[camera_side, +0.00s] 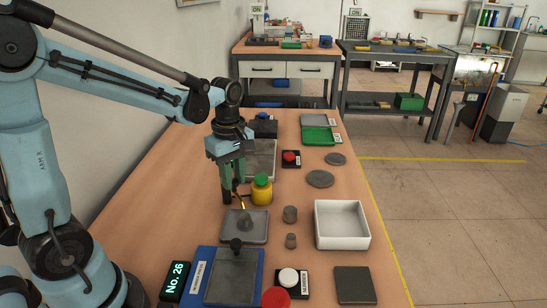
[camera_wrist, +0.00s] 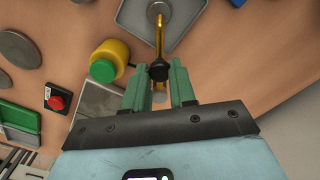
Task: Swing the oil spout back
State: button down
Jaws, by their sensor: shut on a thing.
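The oil spout is a thin brass tube (camera_wrist: 159,38) with a black knob (camera_wrist: 158,71) at its near end. In the wrist view it runs from my gripper (camera_wrist: 158,76) to above a grey tray (camera_wrist: 190,12), its far end over a round grey part. In the side view the brass spout (camera_side: 241,202) slants down beside my gripper (camera_side: 233,188) towards the grey part (camera_side: 245,222) on the tray (camera_side: 261,236). My fingers are closed around the black knob. A yellow oil bottle with a green cap (camera_side: 262,190) stands just right of my fingers, apart from them.
A white open box (camera_side: 341,224) and two small grey cylinders stand to the right. A blue fixture (camera_side: 207,286) with a grey plate lies in front. A red button (camera_side: 290,157) and a green tray (camera_side: 317,136) are farther back. Some bare tabletop lies between them.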

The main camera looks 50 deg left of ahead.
jog(key=s+a+m, duration=0.4)
jog(key=a+m, duration=0.3)
jog(key=m, duration=1)
jog(key=shift+s+m, duration=0.3)
jog(key=shift+m, duration=0.1)
dwell(0.5)
jog(key=c, duration=0.9)
grip_release()
notch_tip(320, 180, up, 12)
jog(key=shift+r, duration=0.1)
